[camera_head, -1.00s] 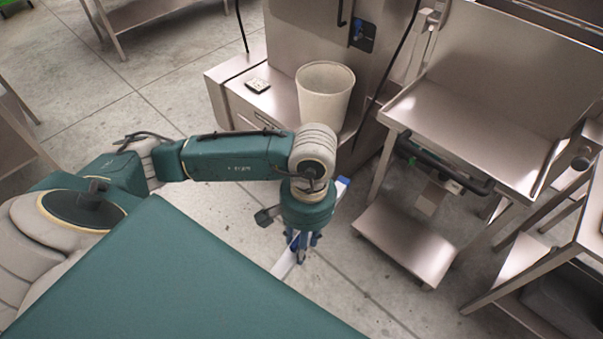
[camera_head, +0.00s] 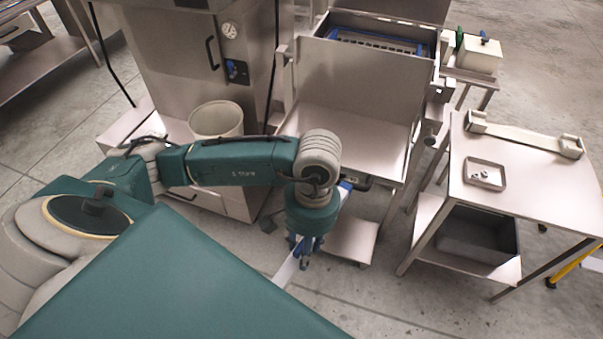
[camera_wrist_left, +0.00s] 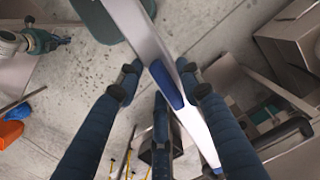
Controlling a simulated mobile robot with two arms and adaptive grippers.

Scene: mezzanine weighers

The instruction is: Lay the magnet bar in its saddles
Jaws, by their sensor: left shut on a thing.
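The magnet bar (camera_head: 286,271) is a long pale bar with blue parts. My left gripper (camera_head: 306,250) is shut on it and holds it tilted in the picture, in front of the steel machine.
The steel table (camera_head: 535,190) carries a small tray (camera_head: 485,173) of small parts, with a dark bin (camera_head: 478,240) on its lower shelf. A pale bucket (camera_head: 215,120) stands beside the machine cabinet (camera_head: 195,60). Open floor (camera_head: 400,300) lies before the table.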

